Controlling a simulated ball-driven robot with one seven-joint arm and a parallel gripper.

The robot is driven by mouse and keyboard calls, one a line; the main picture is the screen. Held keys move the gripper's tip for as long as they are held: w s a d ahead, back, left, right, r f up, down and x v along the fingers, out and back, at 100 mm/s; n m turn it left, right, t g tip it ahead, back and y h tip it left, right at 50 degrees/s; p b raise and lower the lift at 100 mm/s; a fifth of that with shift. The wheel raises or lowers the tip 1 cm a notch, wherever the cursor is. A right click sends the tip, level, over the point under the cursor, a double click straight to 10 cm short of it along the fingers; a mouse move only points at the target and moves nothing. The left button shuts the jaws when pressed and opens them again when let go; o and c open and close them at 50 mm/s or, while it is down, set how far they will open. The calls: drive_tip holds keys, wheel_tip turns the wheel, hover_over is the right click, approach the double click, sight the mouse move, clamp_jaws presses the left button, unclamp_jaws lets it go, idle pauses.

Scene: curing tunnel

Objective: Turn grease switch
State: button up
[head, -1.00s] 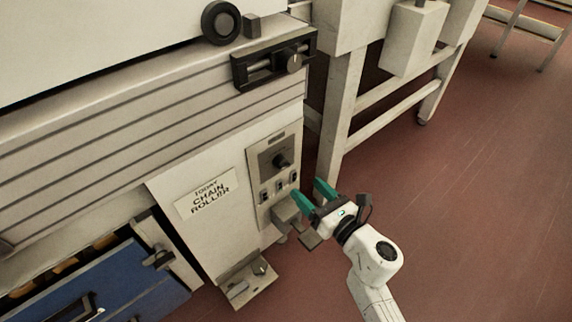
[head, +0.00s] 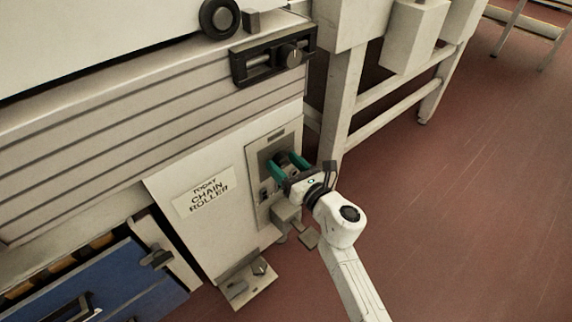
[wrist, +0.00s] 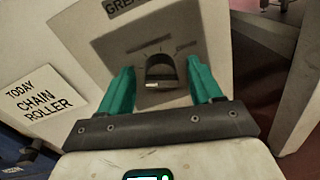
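The grease switch is a dark rotary knob (wrist: 160,70) on a grey panel (wrist: 108,45), under a label of which "GRE" is readable in the wrist view. My gripper (wrist: 160,82) has green fingers spread apart, one to each side of the knob, with visible gaps between them and it. In the head view my gripper (head: 287,163) is at the panel (head: 290,130) on the machine's front, and its fingers partly cover the knob. I cannot tell whether the fingertips reach around the knob in depth.
A "TODAY CHAIN ROLLER" sign (head: 205,192) is left of the panel. A small switch (head: 264,195) and a grey box (head: 285,212) are below it. A table leg (head: 342,110) stands close on the right. Red floor (head: 470,200) is open further right.

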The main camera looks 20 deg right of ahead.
drive_tip(key=c, duration=1)
